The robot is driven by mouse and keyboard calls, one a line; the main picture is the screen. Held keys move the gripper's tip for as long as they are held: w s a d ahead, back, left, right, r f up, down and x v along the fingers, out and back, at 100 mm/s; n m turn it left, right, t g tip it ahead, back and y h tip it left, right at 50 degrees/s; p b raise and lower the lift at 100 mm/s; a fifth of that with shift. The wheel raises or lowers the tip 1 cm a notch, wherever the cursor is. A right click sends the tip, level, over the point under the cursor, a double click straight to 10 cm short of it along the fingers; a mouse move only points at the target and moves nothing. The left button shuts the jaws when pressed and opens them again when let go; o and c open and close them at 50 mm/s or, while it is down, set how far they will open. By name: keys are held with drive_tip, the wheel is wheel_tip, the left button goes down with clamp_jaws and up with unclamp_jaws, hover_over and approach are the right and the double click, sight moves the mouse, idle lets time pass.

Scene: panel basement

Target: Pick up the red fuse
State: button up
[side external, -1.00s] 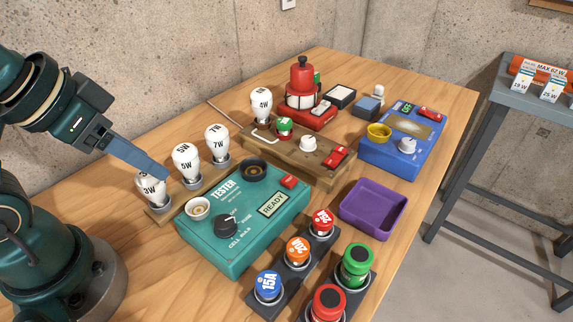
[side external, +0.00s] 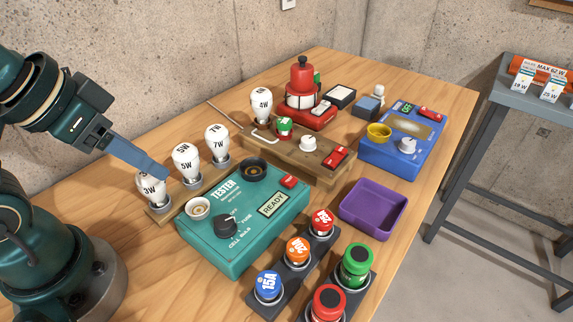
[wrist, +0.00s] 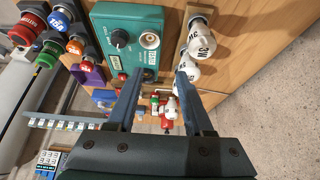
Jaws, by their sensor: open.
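The red fuse (side external: 322,221), with a white label on its cap, stands upright at the far end of a dark rack (side external: 282,276), behind an orange fuse (side external: 298,250) and a blue 15A fuse (side external: 268,286). In the wrist view the red fuse (wrist: 85,66) is at the left, below the orange one. My gripper (side external: 163,174) is at the left, beside the white bulbs and well away from the red fuse. In the wrist view my gripper's two fingers (wrist: 158,88) are apart with nothing held between them.
A teal tester (side external: 243,230) lies between my gripper and the fuse rack. White bulbs (side external: 187,163) stand close to my gripper. Larger green (side external: 357,262) and red (side external: 329,302) black-topped cylinders stand right of the rack. A purple tray (side external: 373,208) sits behind them.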

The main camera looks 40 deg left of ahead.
drive_tip(key=o, duration=0.4)
drive_tip(key=shift+d, duration=0.1)
